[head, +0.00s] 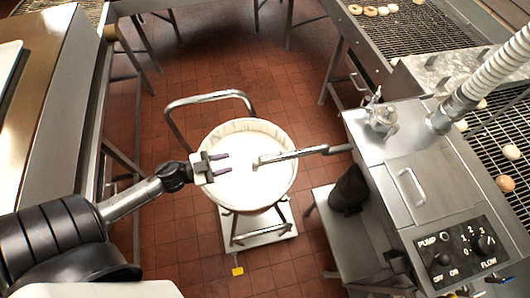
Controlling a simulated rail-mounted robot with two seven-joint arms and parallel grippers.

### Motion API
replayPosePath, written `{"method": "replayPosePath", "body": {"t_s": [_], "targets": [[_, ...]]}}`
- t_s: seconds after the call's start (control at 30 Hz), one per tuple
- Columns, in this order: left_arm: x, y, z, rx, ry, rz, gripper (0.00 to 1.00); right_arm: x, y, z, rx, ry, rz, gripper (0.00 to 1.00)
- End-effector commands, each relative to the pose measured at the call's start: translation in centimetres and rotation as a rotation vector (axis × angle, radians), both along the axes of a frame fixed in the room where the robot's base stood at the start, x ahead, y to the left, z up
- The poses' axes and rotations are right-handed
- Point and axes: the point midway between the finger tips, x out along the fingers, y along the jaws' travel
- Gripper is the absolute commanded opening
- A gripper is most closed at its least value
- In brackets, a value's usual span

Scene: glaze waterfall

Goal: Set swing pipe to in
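The swing pipe (300,153) is a thin silver tube that reaches left from the steel machine. Its free end lies over the white-filled round tub (275,180). My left gripper (229,162) is over the left part of the tub, with its two dark fingers apart and pointing right toward the pipe's end. A gap shows between the fingers and the pipe, and nothing is between the fingers. I cannot make out my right gripper.
The tub stands on a wheeled cart with a looped handle (210,97). The steel machine (400,165) has a control panel (462,250) with pump and flow knobs. A ribbed hose (490,75) rises at the right. Wire racks with doughnuts flank it. Red tile floor is open around the cart.

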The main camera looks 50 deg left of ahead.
Motion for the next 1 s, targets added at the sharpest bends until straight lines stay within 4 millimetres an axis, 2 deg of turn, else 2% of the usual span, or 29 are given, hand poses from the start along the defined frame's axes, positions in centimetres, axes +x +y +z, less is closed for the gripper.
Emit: {"method": "replayPosePath", "body": {"t_s": [0.13, 0.27, 0.7, 1.0], "targets": [[-0.1, -0.6, 0.3, -0.076, 0.020, -0.034, 0.35, 0.0, 0.0, 0.0, -0.002, 0.001, 0.002, 0.00], [0.9, -1.1, 0.4, -0.089, 0.027, -0.033, 0.35, 0.0, -0.1, 0.2, -0.003, 0.001, 0.002, 0.00], [7.8, -5.0, 0.5, -0.089, 0.025, -0.030, 0.35, 0.0, -0.1, 1.4, -0.004, 0.001, 0.002, 0.00], [10.9, -6.8, 0.4, -0.089, 0.027, -0.031, 0.35, 0.0, -0.1, 1.8, -0.004, 0.001, 0.002, 0.00]]}}
